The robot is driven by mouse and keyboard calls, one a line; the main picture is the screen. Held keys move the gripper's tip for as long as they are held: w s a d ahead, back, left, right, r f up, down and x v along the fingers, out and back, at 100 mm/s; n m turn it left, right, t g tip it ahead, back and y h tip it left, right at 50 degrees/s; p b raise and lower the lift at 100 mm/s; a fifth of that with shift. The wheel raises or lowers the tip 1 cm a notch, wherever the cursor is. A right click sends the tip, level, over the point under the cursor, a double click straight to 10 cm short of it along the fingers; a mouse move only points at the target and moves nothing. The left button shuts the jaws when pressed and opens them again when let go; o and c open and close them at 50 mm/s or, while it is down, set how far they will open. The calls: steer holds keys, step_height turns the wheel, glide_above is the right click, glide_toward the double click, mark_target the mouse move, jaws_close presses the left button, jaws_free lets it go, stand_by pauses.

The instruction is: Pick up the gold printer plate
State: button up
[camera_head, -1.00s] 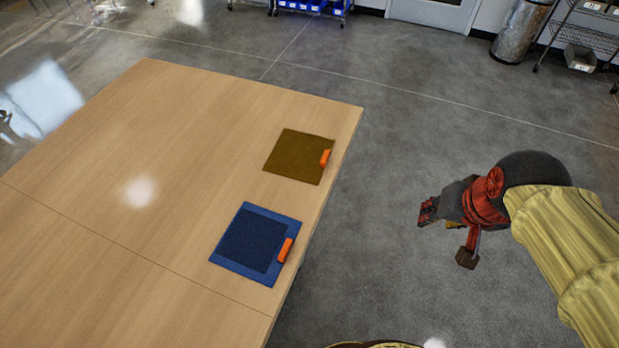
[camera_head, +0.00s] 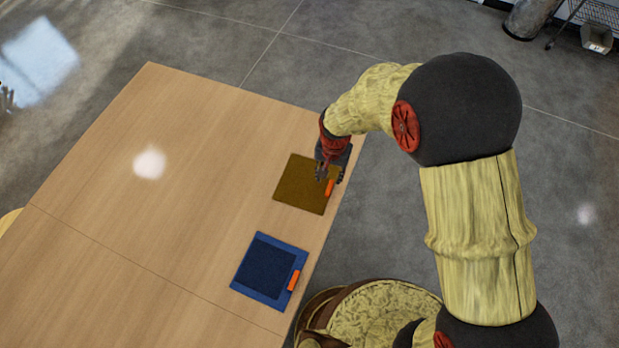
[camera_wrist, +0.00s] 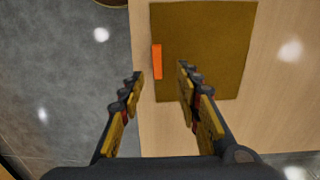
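The gold printer plate (camera_head: 300,186) lies flat on the wooden table near its right edge. It has an orange tab (camera_head: 330,188) on its right side, close to the table edge. My gripper (camera_head: 328,176) is above that side of the plate in the head view and partly covers its upper right corner. In the wrist view my gripper (camera_wrist: 160,78) is open and empty. Its two fingers are on either side of the orange tab (camera_wrist: 157,62) in the picture, and the gold plate (camera_wrist: 215,50) extends to the right. The exact height above the plate is hard to tell.
A blue plate (camera_head: 262,266) with an orange tab lies on the table (camera_head: 130,190), nearer the bottom of the head view. The table's right edge is close to both plates. The left part of the table is clear, and grey floor (camera_head: 400,230) lies to the right.

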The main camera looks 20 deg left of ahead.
mark_target(330, 187)
step_height(330, 187, down, 2)
steer(key=shift+s, duration=0.15)
steer(key=shift+d+f+p, duration=0.2)
steer(key=shift+f+p, duration=0.2)
steer(key=shift+f, duration=2.35)
steer(key=c, duration=0.8)
jaws_close()
